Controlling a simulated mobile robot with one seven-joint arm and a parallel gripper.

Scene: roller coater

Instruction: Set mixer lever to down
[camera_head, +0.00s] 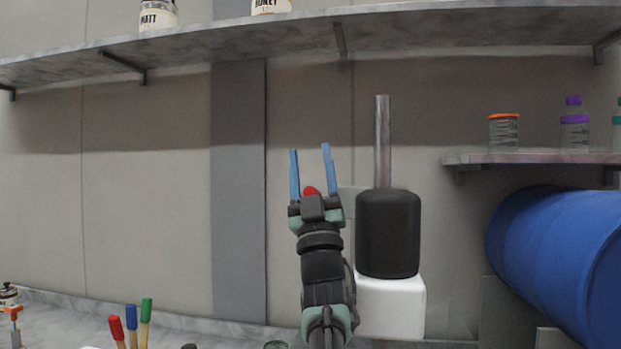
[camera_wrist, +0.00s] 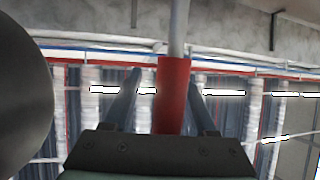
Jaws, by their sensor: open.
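The mixer has a black cylindrical body (camera_head: 388,235) on a white base (camera_head: 390,308), with a metal shaft (camera_head: 382,140) rising from its top. My gripper (camera_head: 310,150) is just left of the black body in the head view, with its blue fingers open and pointing up. A red lever handle (camera_head: 310,190) shows low between the fingers. In the wrist view the red handle (camera_wrist: 173,95) and its grey rod (camera_wrist: 178,28) stand between the open fingers of my gripper (camera_wrist: 163,80), with a gap on each side. Most of the lever is hidden in the head view.
A large dark rounded shape (camera_wrist: 22,100) fills the left of the wrist view. A blue drum (camera_head: 560,255) lies at the right under a small shelf (camera_head: 540,158). A long shelf (camera_head: 240,35) crosses above. Coloured-handled tools (camera_head: 131,318) stand at lower left.

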